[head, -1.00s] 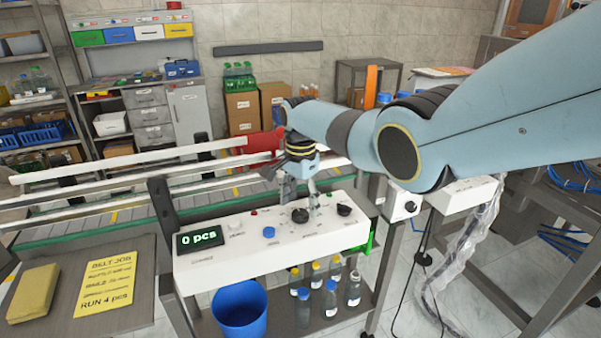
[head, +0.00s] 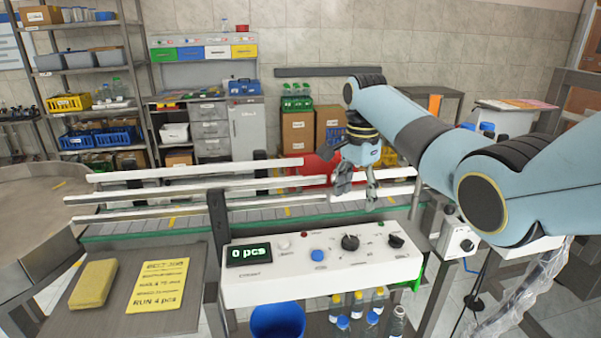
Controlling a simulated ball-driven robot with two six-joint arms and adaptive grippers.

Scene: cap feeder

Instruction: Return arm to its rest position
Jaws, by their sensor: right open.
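My right arm comes in from the right, and its gripper (head: 357,190) points down, open and empty. In the picture it overlaps the conveyor rails, above and behind the control panel (head: 300,286), apart from the panel's knobs. The white panel has a display (head: 249,253) reading "0 pcs", a blue button (head: 317,255) and two black knobs, one in the middle (head: 350,242) and one at the right (head: 396,241). My left gripper is not in view.
The conveyor (head: 160,224) with white rails runs behind the panel. A yellow note (head: 158,284) and a yellow sponge-like block (head: 93,284) lie on the table at left. A blue bucket (head: 278,321) and several bottles stand below the panel. Free space lies above the conveyor.

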